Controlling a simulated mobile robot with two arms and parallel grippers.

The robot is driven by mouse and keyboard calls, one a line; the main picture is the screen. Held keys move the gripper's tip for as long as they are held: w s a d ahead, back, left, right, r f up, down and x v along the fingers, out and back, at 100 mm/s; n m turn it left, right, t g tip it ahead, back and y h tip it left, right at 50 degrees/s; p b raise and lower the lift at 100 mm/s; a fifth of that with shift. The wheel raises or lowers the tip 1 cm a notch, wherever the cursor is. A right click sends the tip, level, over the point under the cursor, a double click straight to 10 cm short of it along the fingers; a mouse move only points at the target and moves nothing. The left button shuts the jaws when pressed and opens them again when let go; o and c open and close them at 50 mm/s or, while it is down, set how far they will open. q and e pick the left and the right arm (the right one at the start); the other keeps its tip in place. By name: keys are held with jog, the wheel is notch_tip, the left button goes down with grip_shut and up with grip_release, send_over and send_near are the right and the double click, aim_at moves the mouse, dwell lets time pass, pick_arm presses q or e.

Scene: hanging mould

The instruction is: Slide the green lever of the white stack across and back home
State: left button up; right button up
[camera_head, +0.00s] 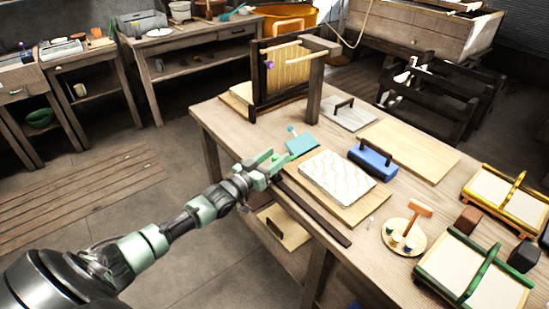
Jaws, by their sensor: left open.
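The white stack (336,180), a slab with wavy lines on top, lies on a pale wooden board on the workbench (225,113). My left gripper (268,163) is open at the bench's front edge, left of the white stack and apart from it. Bright green shows at the gripper's tip; I cannot tell whether any of it is the green lever or only my fingers. No other green lever shows clearly on the white stack. My right gripper is not in view.
A teal scraper (302,145) lies just beyond the gripper. A dark bar (315,213) runs along the front edge. A blue block with a handle (372,158), a wooden frame (316,85), a round plate (404,240) and a green-framed tray (480,280) stand around the stack.

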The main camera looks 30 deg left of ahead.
pick_arm(q)
jog(key=shift+s+f, duration=0.1)
jog(key=shift+s, duration=0.4)
jog(key=s+a, duration=0.1)
jog(key=s, duration=0.5)
jog(key=shift+s, duration=0.35)
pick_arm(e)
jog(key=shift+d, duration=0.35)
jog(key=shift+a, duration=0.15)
